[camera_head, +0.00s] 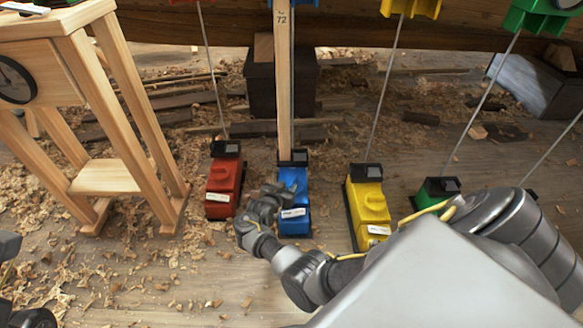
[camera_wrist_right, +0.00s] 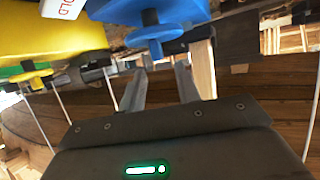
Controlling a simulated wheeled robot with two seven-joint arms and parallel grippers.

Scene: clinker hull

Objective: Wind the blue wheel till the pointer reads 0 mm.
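The blue winch (camera_head: 295,222) stands on the floor at the foot of an upright wooden staff (camera_head: 283,85) marked 72. Its blue wheel (camera_wrist_right: 150,34) shows in the right wrist view on a dark shaft, just ahead of the fingertips. In the head view I cannot pick the wheel out behind my gripper. My right gripper (camera_head: 272,196) is at the winch's left side. Its two fingers (camera_wrist_right: 160,75) are apart with nothing between them; I cannot tell whether they touch the wheel. A round dark dial (camera_head: 14,82) is cut off at the left edge, its reading unclear.
A red winch (camera_head: 223,184) stands close on the left, a yellow winch (camera_head: 369,208) on the right, a green winch (camera_head: 436,190) beyond. Taut lines rise from the winches. A wooden stand (camera_head: 105,178) is at the left. Wood shavings litter the floor.

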